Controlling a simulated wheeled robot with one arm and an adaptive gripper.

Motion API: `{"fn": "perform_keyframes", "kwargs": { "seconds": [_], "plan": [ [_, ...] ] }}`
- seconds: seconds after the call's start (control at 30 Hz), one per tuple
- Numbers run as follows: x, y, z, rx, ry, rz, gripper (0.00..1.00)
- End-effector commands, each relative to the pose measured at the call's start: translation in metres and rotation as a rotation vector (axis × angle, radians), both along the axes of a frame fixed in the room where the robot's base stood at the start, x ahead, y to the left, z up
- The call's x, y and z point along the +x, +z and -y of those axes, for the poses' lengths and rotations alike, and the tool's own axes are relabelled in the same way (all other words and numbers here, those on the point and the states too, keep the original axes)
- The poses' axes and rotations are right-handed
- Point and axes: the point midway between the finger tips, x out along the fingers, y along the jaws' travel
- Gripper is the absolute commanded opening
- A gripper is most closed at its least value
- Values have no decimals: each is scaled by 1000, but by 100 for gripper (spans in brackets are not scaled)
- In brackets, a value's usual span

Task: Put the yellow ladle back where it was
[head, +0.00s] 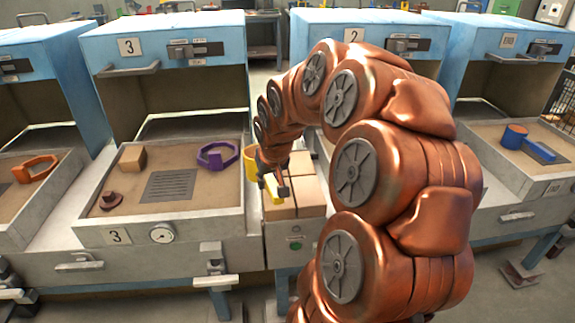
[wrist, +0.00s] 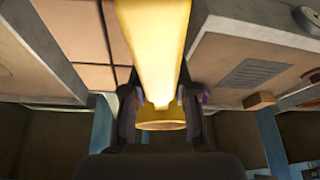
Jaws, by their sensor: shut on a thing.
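The yellow ladle (head: 250,166) is in my gripper (head: 272,178), above the tan blocks between oven 3 and oven 2 in the head view. In the wrist view the ladle's broad yellow handle (wrist: 157,45) runs from the top edge down between the fingers of my gripper (wrist: 160,104). Its round cup (wrist: 160,125) shows just beyond them. The fingers are closed on the handle from both sides. My arm hides part of the ladle and most of oven 2 in the head view.
Tan blocks (head: 308,190) fill the stand between the ovens. An orange clamp (head: 38,166) lies at left; a blue cylinder (head: 514,136) stands at right.

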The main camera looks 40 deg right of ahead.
Motion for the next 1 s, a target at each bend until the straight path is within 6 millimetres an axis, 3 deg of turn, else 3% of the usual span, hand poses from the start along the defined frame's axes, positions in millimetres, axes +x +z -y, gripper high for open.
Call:
{"fn": "perform_keyframes", "kwargs": {
  "seconds": [0.1,0.3,0.53,0.67,1.0],
  "plan": [
    [-31,1,28,-1,-69,6,0],
    [-75,-1,58,-1,-153,6,0],
    [-102,0,74,-5,-204,12,0],
    [-102,0,78,-5,-210,11,0],
    [-57,-5,94,-5,-208,9,0]
  ]
}}
